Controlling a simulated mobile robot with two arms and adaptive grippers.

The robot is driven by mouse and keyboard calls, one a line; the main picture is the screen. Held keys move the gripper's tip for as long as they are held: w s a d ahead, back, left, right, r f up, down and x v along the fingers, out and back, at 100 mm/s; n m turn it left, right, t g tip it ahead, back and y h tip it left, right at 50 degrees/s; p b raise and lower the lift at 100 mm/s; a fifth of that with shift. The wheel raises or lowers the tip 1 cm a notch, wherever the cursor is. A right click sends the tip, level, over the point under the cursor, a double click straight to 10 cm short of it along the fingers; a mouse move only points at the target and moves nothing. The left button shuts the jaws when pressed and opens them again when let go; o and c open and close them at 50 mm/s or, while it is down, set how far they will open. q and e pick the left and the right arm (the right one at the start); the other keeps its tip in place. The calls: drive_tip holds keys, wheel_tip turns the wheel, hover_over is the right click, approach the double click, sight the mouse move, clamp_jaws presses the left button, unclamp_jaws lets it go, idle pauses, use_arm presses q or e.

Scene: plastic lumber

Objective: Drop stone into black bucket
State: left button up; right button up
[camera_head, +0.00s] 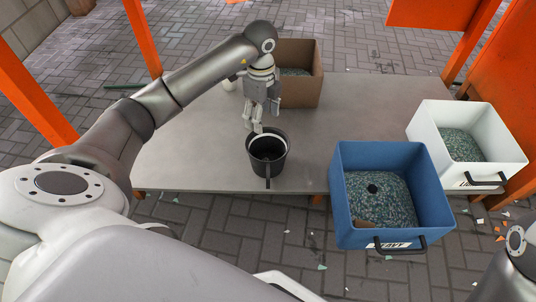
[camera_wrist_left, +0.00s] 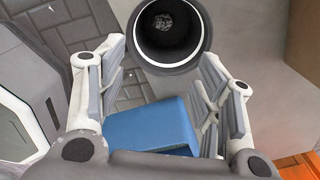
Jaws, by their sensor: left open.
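The black bucket (camera_head: 268,165) stands upright near the front edge of the grey table, its handle facing me. In the left wrist view the bucket (camera_wrist_left: 143,48) is seen from above. A small grey, rough lump, looking like the stone (camera_wrist_left: 164,21), lies inside at its bottom. My left gripper (camera_head: 254,122) is over the bucket's back left side, fingers pointing down. In the left wrist view the left gripper (camera_wrist_left: 160,85) has its fingers spread wide with nothing held between them. My right gripper is out of view.
A blue bin (camera_head: 392,158) labelled HEAVY holds greenish chips and a small dark spot. A white bin (camera_head: 432,122) with similar chips stands to its right. A cardboard box (camera_head: 305,92) is at the table's back. The table's left part (camera_head: 190,150) is clear.

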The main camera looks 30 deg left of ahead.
use_arm(q)
wheel_tip(320, 180, up, 7)
idle(0.3)
